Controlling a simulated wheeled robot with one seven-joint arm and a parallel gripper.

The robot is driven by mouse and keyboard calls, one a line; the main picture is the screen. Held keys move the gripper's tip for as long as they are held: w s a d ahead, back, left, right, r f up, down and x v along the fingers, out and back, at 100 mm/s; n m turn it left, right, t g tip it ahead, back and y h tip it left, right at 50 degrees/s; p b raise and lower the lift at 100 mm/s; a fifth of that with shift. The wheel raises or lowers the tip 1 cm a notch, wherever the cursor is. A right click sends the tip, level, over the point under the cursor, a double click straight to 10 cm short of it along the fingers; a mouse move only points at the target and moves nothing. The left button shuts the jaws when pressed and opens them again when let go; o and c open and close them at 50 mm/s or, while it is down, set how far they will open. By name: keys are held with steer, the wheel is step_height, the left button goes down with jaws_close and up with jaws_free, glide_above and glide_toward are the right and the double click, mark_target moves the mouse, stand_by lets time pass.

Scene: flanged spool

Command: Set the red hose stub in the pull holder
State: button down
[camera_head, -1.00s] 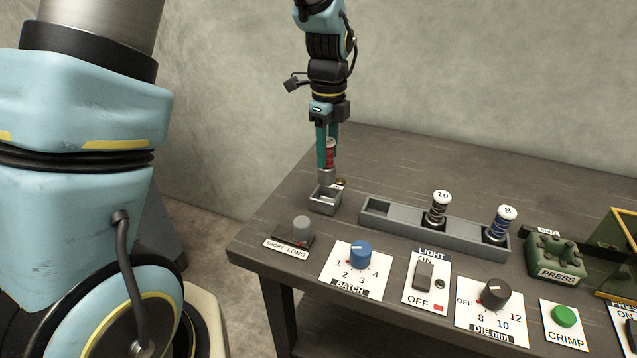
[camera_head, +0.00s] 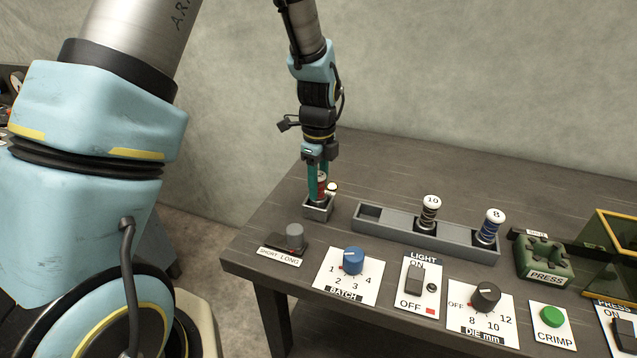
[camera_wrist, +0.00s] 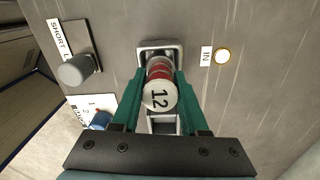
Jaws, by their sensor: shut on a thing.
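The red hose stub (camera_head: 321,185) has a white cap marked 12, seen end-on in the wrist view (camera_wrist: 158,96). It stands roughly upright, with its lower end down in a small grey metal holder (camera_head: 316,213). The holder's rim shows around and beyond the stub in the wrist view (camera_wrist: 146,45). My gripper (camera_head: 319,192) is shut on the stub, one teal finger on each side. The stub's bottom is hidden, so I cannot tell whether it touches the holder's floor.
A lit round lamp (camera_head: 332,187) sits by the holder, beside an IN label (camera_wrist: 206,56). A long grey rack (camera_head: 398,233) holds stubs marked 10 (camera_head: 430,212) and 8 (camera_head: 489,226); its left slot is empty. Knobs and switches line the front edge.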

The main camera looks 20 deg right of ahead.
steer(key=shift+c, duration=2.1)
jaws_free()
steer(key=shift+r+p, duration=0.35)
step_height(320, 180, up, 12)
steer(key=shift+f+b, duration=0.1)
steer(key=shift+b, duration=1)
steer(key=s+a+f+n, duration=0.1)
steer(key=s+a+n, duration=0.1)
steer(key=a+n, duration=1.1)
steer(key=s+a+f+n+t, duration=0.1)
steer(key=s+a+f+n, duration=0.1)
steer(key=a+n, duration=1.2)
steer(key=a, duration=0.3)
steer(key=shift+f+t, duration=0.3)
